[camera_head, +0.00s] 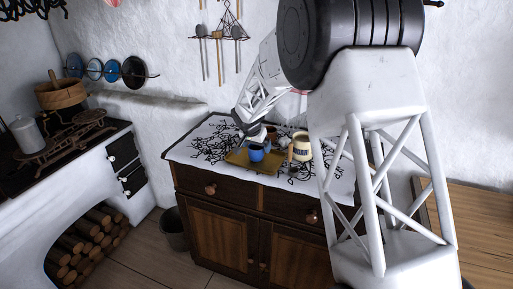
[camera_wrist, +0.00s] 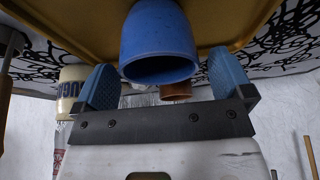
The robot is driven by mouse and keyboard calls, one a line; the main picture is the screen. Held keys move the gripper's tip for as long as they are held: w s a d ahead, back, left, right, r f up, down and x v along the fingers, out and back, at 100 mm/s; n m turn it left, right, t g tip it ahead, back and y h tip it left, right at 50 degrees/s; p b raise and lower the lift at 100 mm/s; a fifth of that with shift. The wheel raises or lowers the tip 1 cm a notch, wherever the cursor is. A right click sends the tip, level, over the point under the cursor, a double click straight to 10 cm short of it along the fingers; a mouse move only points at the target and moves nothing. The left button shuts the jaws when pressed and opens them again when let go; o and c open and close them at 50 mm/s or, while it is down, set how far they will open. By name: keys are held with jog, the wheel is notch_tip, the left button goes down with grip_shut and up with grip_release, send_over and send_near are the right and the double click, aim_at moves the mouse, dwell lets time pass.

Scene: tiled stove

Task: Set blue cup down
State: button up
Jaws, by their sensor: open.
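The blue cup (camera_head: 257,154) stands on the yellow tray (camera_head: 240,160) on the cabinet top in the head view. In the wrist view, which looks upside down, the blue cup (camera_wrist: 160,38) has its open mouth toward my gripper and its base against the tray (camera_wrist: 75,18). My gripper (camera_wrist: 162,65) is open, with one blue-grey finger on each side of the cup's mouth and visible gaps to the cup. In the head view my gripper (camera_head: 253,140) is just above and behind the cup, its fingers partly hidden.
A cream mug (camera_head: 300,147) with lettering stands right of the tray. A small brown cup (camera_head: 271,133) stands behind the blue cup. A black-and-white patterned cloth (camera_head: 205,143) covers the cabinet top. The cloth left of the tray is clear. A stove with a scale stands at left.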

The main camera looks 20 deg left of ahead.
jog(key=v, duration=1)
jog(key=shift+r, duration=0.35)
jog(key=shift+s, duration=0.1)
dwell(0.5)
jog(key=s+d+r, duration=0.4)
jog(key=s+d, duration=0.2)
jog(key=d, duration=0.6)
jog(key=s+d+r+g, duration=0.1)
jog(key=s+d+r, duration=0.35)
jog(key=d, duration=0.65)
jog(key=s+d+r, duration=0.4)
jog(key=s+d, duration=0.2)
jog(key=d, duration=0.6)
jog(key=s+d+f, duration=0.1)
jog(key=s+d, duration=0.5)
jog(key=s, duration=0.4)
jog(key=s+d+f, duration=0.2)
jog(key=s+d, duration=0.4)
jog(key=s, duration=0.5)
jog(key=s+d+f+g, duration=0.1)
jog(key=s+d, duration=0.5)
jog(key=s, duration=0.4)
jog(key=shift+s+d+f+n, duration=0.25)
jog(key=shift+d+f+n, duration=0.05)
jog(key=shift+d+f, duration=0.05)
